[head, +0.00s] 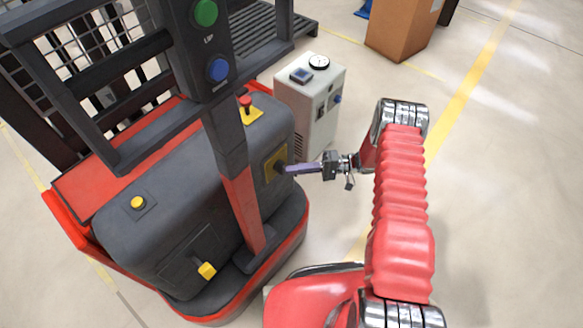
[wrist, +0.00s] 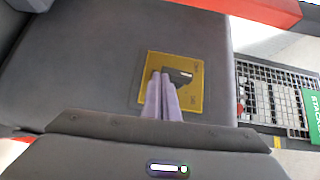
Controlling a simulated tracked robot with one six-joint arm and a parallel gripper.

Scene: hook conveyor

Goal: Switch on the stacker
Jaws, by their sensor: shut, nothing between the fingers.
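The stacker (head: 185,175) fills the left of the head view, with a dark grey body on a red base. A yellow plate (head: 269,170) with a dark switch sits on its right side. In the wrist view the yellow plate (wrist: 190,97) carries a black switch knob (wrist: 182,75) whose handle points right. My gripper (head: 284,170) is shut and empty, its purple-grey fingertips at the plate. In the wrist view the fingertips (wrist: 163,78) overlap the knob's left part; I cannot tell whether they touch it.
The stacker's top has a red knob (head: 246,101) on a yellow base. Its post carries green (head: 206,12) and blue (head: 218,69) buttons. A pale cabinet with a gauge (head: 319,62) stands just behind my gripper. A cardboard box (head: 400,30) is farther back. Floor at right is clear.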

